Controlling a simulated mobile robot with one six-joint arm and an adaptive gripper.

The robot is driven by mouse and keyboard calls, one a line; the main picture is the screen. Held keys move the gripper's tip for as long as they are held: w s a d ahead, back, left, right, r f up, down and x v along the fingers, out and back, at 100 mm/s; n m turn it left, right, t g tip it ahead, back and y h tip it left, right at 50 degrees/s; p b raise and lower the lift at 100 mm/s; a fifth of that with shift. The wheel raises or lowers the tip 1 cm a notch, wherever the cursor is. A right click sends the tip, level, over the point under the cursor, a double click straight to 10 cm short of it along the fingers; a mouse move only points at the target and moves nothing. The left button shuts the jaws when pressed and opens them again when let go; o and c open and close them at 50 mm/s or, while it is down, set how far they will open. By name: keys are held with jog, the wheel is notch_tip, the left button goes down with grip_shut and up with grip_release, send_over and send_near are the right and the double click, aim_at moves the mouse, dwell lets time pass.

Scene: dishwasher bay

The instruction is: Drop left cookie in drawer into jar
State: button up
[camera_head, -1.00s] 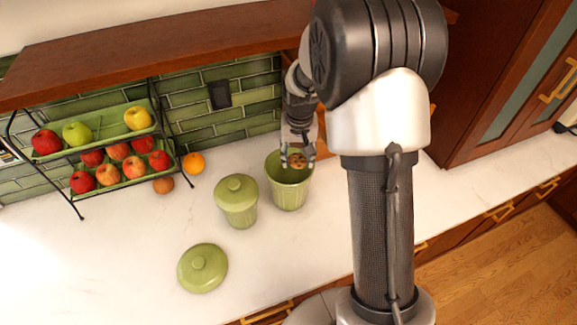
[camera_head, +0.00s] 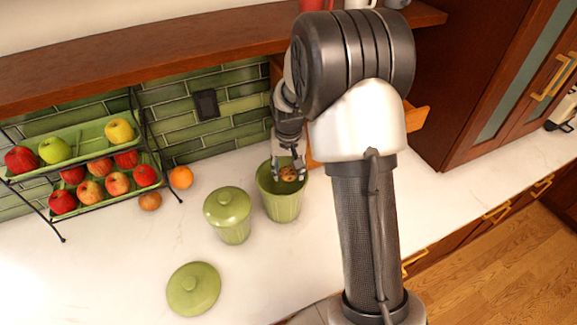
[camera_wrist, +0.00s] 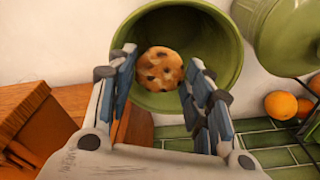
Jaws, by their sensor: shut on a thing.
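The open green jar (camera_head: 282,208) stands upright on the white counter near the wall, beside a lidded jar. My gripper (camera_head: 289,178) is shut on a round brown cookie with dark chips (camera_head: 288,173) and points down at the jar's mouth. In the wrist view the cookie (camera_wrist: 160,69) shows between the fingertips, in front of the jar's hollow inside (camera_wrist: 215,35). The cookie is at or just inside the opening; its exact depth I cannot tell. The jar's bottom is partly hidden by the cookie.
A lidded green jar (camera_head: 228,215) stands just left of the open one. A loose green lid (camera_head: 193,289) lies on the counter in front. A two-tier fruit rack (camera_head: 85,165) stands at the left, with an orange (camera_head: 181,177) beside it. A wooden shelf (camera_head: 150,60) runs above.

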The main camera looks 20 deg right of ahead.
aim_at(289, 177)
jog(key=o, duration=0.7)
jog(key=shift+r, duration=0.1)
notch_tip(289, 177, up, 12)
jog(key=s, duration=0.1)
jog(key=shift+s+a, duration=0.15)
jog(key=shift+a, duration=0.15)
dwell(0.4)
